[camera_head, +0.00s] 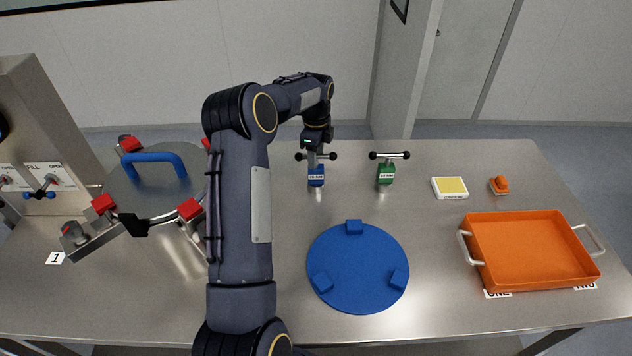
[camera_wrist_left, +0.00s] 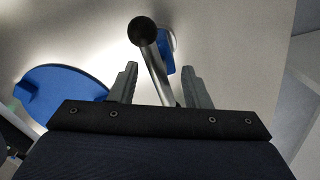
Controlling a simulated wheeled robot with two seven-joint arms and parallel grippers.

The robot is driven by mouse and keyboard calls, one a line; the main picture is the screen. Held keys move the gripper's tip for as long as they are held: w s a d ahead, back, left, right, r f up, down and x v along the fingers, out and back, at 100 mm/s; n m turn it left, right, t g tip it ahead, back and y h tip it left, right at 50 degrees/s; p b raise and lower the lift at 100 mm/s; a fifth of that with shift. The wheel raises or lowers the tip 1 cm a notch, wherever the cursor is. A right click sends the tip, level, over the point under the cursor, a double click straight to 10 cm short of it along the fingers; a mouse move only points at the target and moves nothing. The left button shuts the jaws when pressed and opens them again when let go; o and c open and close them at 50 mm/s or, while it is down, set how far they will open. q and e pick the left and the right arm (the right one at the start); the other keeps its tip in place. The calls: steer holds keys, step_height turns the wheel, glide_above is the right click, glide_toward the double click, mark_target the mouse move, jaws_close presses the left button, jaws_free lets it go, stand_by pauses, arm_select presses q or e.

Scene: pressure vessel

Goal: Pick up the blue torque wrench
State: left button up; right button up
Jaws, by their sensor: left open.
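The blue torque wrench (camera_head: 316,178) stands upright on the table in the head view. It has a blue labelled body, a metal shaft and a crossbar with black ball ends. My left gripper (camera_head: 316,150) points down from above at the wrench's crossbar, partly hiding it. In the left wrist view, the fingers of my left gripper (camera_wrist_left: 161,78) are open, one on each side of the wrench's metal bar (camera_wrist_left: 156,72). A gap shows on both sides, and part of the blue body lies behind the bar. My right gripper is not in view.
A similar green wrench (camera_head: 386,174) stands to the right. A blue round plate (camera_head: 357,283) lies in front. An orange tray (camera_head: 530,250), a yellow-topped box (camera_head: 449,188) and a small orange item (camera_head: 500,184) are farther right. A vessel with a blue-handled lid (camera_head: 155,158) is at left.

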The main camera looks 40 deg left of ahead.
arm_select(q)
steer(key=shift+r, duration=0.15)
jaws_close()
stand_by(0.4)
